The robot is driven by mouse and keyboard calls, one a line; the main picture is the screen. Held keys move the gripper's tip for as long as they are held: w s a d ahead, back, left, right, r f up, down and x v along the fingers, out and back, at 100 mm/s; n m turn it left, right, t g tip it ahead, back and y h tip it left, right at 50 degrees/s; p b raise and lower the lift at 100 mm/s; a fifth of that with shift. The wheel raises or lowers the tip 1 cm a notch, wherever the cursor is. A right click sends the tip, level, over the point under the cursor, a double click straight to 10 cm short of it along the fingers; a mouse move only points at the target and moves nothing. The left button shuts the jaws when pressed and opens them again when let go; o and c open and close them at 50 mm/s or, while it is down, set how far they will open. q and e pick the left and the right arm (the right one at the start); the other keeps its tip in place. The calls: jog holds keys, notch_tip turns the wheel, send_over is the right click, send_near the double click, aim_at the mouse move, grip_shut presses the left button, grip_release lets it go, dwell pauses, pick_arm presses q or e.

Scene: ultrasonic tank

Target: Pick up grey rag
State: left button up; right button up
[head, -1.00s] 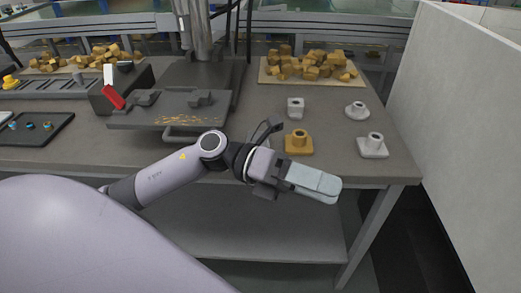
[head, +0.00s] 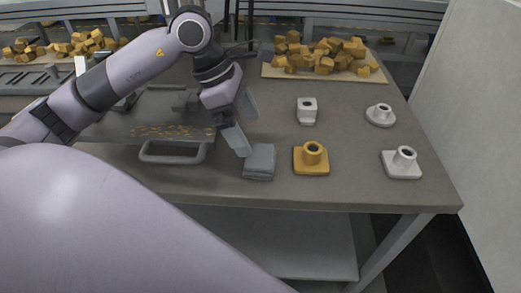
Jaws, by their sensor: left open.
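The grey rag (head: 259,162) looks like a small folded pad lying on the workbench near its front edge, left of the yellow flanged part. My left gripper (head: 247,131) reaches down from the upper left with its two pale fingers spread apart. It is empty. One fingertip is close to the rag's upper left edge; I cannot tell whether it touches. The rag is not between the fingers. My right gripper is not in view.
The workbench (head: 350,188) holds a yellow flanged part (head: 311,159) just right of the rag and several white parts farther right. A dark tray with a handle (head: 173,152) is at left. Brass pieces (head: 322,54) lie on a board behind.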

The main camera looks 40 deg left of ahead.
aim_at(259, 155)
pick_arm(q)
jog(key=x, duration=0.7)
jog(key=shift+s, duration=0.25)
jog(key=c, duration=0.8)
